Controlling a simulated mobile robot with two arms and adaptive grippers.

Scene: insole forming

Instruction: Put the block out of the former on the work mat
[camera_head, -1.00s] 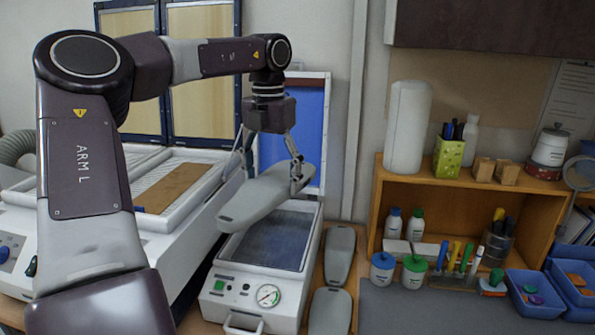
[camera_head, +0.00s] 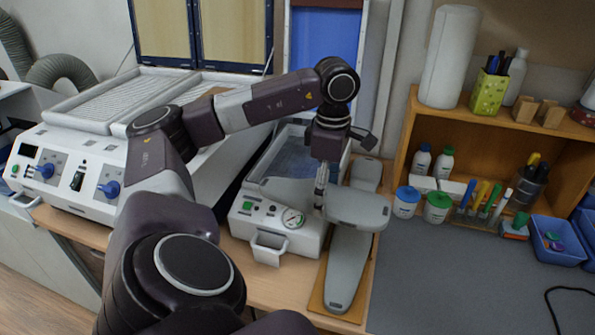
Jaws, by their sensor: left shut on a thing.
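The block (camera_head: 357,209) is a long grey foot-shaped piece. My left gripper (camera_head: 321,190) is shut on it and holds it level, crosswise above the front right of the former. The former (camera_head: 252,229) is a white box with a pressure gauge, a green button and a front handle. Part of its dark bed (camera_head: 287,155) shows behind my gripper, with no block seen in it. The work mat (camera_head: 460,280) is the dark grey sheet to the right, bare in its middle. My right gripper is not in view.
Two similar grey pieces lie on a wooden board (camera_head: 317,301), one in front (camera_head: 348,270) below the held block and one behind (camera_head: 366,174). Bottles, tools and a blue bin (camera_head: 556,243) line the mat's back edge. A larger white machine (camera_head: 75,160) stands left.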

